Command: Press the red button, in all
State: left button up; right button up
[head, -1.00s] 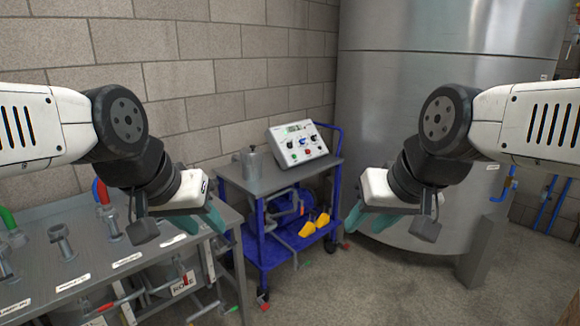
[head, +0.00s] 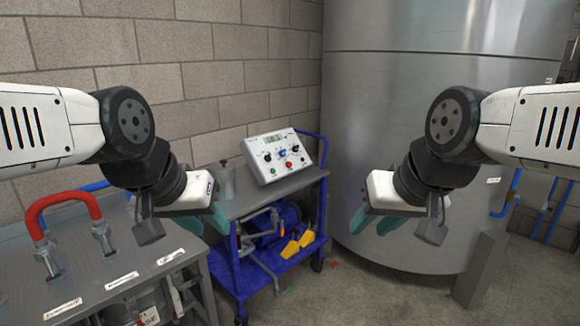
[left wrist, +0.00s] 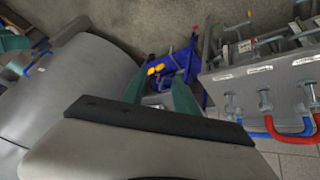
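The red button (head: 288,165) is a small red knob low on the sloped face of a white control box (head: 258,173). The box stands on the grey top of a blue cart. My left gripper (head: 205,220) is left of and nearer than the box, with teal fingers apart and nothing between them; its fingers also show in the left wrist view (left wrist: 160,90). My right gripper (head: 378,220) is to the right of the cart, in front of the tank, with teal fingers apart and empty. Neither touches the box.
A metal pot (head: 224,182) stands left of the box on the cart (head: 240,280), which carries a pump and yellow parts below. A grey bench (head: 90,275) with pipe fittings and a red hose (head: 62,198) is at left. A large steel tank (head: 430,80) stands behind at right.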

pick_arm(q)
grip_shut()
dwell(1.5)
